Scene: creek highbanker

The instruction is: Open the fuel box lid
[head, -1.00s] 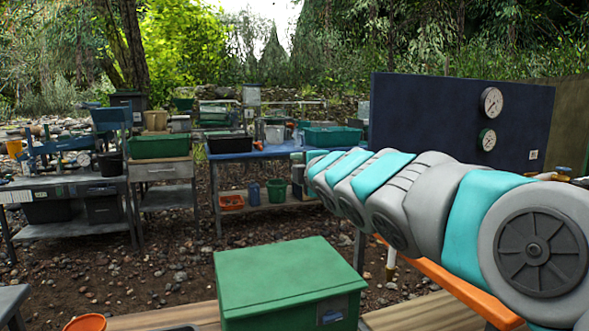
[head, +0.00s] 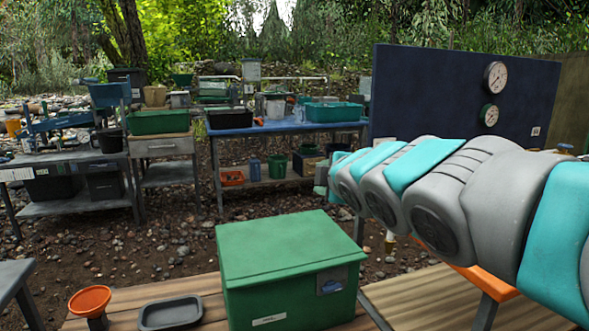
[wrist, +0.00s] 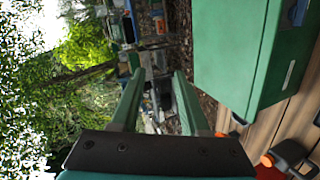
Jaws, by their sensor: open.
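The green fuel box (head: 285,265) stands on a wooden bench top at the bottom middle of the head view. Its flat green lid (head: 285,243) looks shut, and a small grey latch plate (head: 331,287) is on its front. In the wrist view the fuel box (wrist: 240,50) shows at the upper right, turned sideways. My gripper (wrist: 158,75) is open and empty, its two green fingers apart and beside the box, not touching it. In the head view my arm reaches from the right, and its links largely hide the gripper.
An orange funnel (head: 90,302) and a dark tray (head: 171,312) are left of the box. A dark blue panel (head: 440,100) with two gauges rises behind my arm. A blue table (head: 285,128) with bins stands farther back across open gravel.

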